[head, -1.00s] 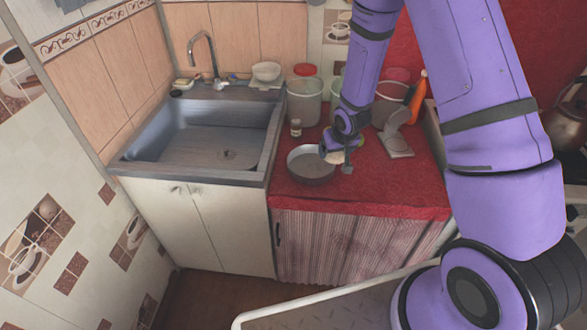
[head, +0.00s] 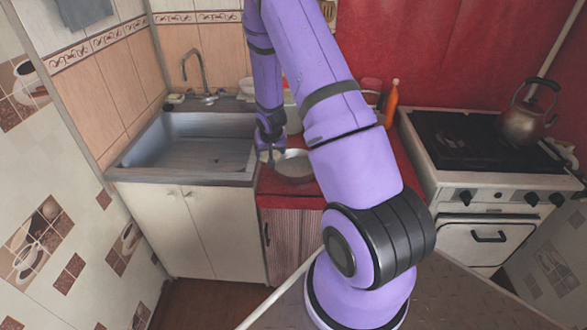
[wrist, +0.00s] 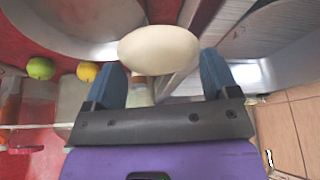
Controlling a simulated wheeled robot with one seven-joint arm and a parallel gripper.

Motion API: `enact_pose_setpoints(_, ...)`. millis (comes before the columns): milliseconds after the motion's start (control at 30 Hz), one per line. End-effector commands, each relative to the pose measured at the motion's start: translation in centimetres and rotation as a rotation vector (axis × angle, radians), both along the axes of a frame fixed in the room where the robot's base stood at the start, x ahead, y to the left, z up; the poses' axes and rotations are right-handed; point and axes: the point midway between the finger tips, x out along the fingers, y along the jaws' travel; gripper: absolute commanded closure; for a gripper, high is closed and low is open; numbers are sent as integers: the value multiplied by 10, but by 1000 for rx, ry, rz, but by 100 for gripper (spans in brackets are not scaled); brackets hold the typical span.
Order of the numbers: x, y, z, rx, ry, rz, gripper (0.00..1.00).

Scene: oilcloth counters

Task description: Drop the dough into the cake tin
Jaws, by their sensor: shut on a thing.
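The dough (wrist: 158,50) is a pale, smooth oval lump. My gripper (wrist: 163,64) is shut on it, with one blue finger at each side. In the head view my gripper (head: 268,153) is at the left side of the cake tin, near the sink's edge, and the dough is hard to make out there. The cake tin (head: 294,169) is a round grey pan on the red counter, partly hidden by my arm. In the wrist view the tin (wrist: 75,22) lies at the upper left, beside the dough, and its visible inside looks empty.
The sink (head: 190,145) is left of the red counter (head: 284,192). An orange bottle (head: 391,100) stands behind my arm. A stove (head: 470,140) with a kettle (head: 523,122) is at right. A green fruit (wrist: 40,68) and a yellow fruit (wrist: 88,71) show in the wrist view.

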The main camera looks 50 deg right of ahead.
Motion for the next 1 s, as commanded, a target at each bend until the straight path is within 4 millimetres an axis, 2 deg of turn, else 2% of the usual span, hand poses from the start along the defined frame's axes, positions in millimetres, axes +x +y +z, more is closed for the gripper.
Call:
enact_pose_setpoints(33, -9, -25, -1, -1, -1, -55, 51)
enact_pose_setpoints(100, -19, -50, -2, -1, -1, -115, 51)
enact_pose_setpoints(200, -32, -78, -3, -1, -2, -182, 51)
enact_pose_setpoints(300, -41, -96, -4, 0, -1, -224, 51)
enact_pose_setpoints(400, -46, -104, -5, -1, -1, -244, 51)
enact_pose_setpoints(567, -47, -106, -14, -1, -1, -251, 51)
enact_pose_setpoints(1000, -47, -106, -57, -1, 1, -249, 51)
